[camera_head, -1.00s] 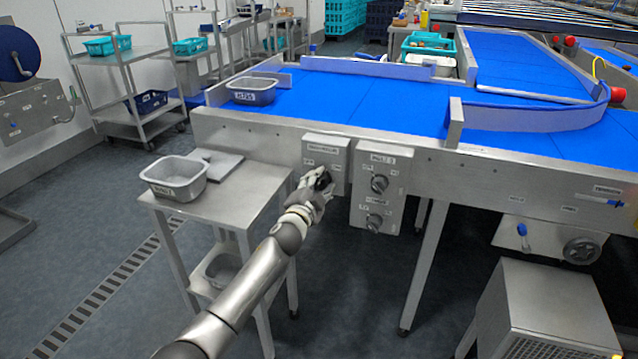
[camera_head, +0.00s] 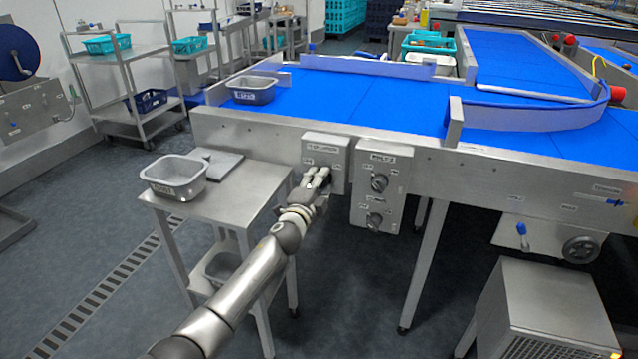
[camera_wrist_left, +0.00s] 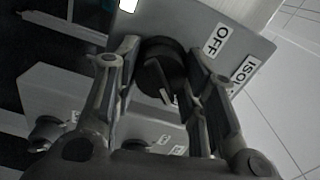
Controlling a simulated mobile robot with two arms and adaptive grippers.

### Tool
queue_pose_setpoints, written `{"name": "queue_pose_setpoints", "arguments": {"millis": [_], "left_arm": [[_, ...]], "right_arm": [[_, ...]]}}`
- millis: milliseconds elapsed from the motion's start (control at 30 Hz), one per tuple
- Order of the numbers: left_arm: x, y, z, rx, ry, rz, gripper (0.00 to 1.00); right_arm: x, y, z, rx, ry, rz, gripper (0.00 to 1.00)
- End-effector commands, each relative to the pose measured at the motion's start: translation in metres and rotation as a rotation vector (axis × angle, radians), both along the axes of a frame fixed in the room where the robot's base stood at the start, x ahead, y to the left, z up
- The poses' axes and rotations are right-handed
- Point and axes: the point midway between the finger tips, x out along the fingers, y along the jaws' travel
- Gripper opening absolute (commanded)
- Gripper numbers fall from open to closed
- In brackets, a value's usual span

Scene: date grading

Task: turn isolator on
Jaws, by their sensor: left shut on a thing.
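The isolator is a grey box (camera_head: 326,152) on the side of the conveyor frame, with a label strip along its top. Its black rotary knob (camera_wrist_left: 160,75) shows in the left wrist view, with an "OFF" label (camera_wrist_left: 216,40) beside it and part of an "ISOL…" label. My left gripper (camera_head: 319,178) is at the lower part of this box and shut on the knob, one finger on each side. In the head view the fingers mostly hide the knob, so its exact setting is hard to tell. My right gripper is not in view.
A second grey box with two black knobs (camera_head: 379,183) hangs close to the right of the isolator. A steel table (camera_head: 225,200) with a grey tub (camera_head: 173,190) stands to the left of my arm. The blue conveyor belt (camera_head: 350,95) runs above.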

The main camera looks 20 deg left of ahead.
Motion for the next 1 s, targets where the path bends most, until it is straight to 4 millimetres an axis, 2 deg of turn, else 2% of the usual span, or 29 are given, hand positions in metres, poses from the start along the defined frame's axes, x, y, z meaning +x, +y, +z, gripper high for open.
{"name": "queue_pose_setpoints", "arguments": {"millis": [200, 233, 400, 767, 1000], "left_arm": [[0.000, -0.001, -0.002, 0.004, 0.003, -0.002, 0.14], [0.000, -0.001, -0.002, 0.004, 0.003, -0.002, 0.40], [0.000, -0.001, -0.001, 0.002, 0.002, -0.001, 0.60], [-0.002, 0.000, -0.001, 0.001, 0.001, 0.000, 0.60], [-0.022, 0.001, -0.001, 0.004, 0.000, 0.000, 0.60]], "right_arm": [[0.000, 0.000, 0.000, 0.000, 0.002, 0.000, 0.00], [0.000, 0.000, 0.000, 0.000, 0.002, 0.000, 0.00], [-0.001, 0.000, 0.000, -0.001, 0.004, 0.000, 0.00], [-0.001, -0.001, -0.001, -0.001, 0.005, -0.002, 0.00], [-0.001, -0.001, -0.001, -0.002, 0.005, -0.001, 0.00]]}}
